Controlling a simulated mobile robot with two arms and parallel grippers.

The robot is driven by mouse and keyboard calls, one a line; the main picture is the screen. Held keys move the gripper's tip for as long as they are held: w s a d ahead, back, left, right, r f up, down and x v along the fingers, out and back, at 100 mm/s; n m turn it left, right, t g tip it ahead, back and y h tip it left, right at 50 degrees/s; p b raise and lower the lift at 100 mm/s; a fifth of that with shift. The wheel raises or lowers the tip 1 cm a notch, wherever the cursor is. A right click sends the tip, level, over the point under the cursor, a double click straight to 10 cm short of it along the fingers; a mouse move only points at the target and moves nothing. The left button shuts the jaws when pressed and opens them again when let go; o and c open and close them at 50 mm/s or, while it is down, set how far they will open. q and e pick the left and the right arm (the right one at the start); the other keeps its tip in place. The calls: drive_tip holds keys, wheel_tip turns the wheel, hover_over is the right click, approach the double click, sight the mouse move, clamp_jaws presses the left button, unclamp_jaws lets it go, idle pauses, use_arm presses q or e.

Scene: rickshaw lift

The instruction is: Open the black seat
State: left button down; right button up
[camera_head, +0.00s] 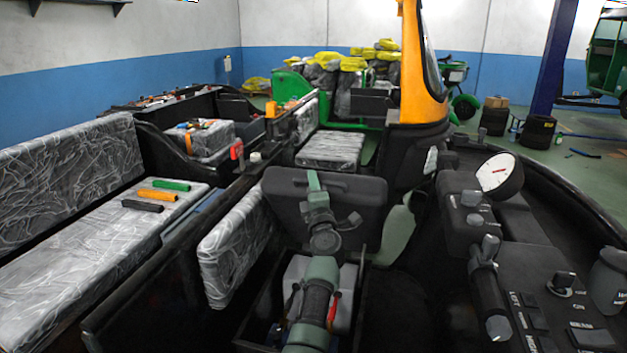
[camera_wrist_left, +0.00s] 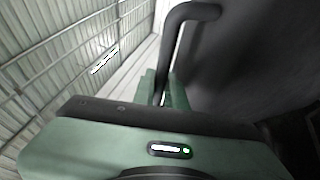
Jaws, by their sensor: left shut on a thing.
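The black seat (camera_head: 362,200) stands tilted up in the middle of the head view, above an open compartment (camera_head: 362,285). My left arm comes up from the bottom of the head view, in front of the seat. My left gripper (camera_head: 314,183) is at the seat's upper edge and is shut on its handle, though the fingers are small there. In the left wrist view a dark curved handle (camera_wrist_left: 184,30) runs down to the green fingers (camera_wrist_left: 158,88), beside a broad dark surface, apparently the seat (camera_wrist_left: 255,70). My right gripper is out of view.
The compartment holds a grey box (camera_head: 345,295) with a red clamp (camera_head: 334,307). A console (camera_head: 545,295) with knobs and a gauge (camera_head: 499,176) stands at the right. A yellow pillar (camera_head: 424,60) rises behind.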

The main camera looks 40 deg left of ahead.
use_arm(q)
drive_tip(key=c, duration=1.7)
unclamp_jaws()
drive_tip(key=shift+f, duration=0.1)
drive_tip(key=v, duration=0.7)
drive_tip(key=shift+s+d, duration=0.2)
drive_tip(key=shift+d, duration=0.15)
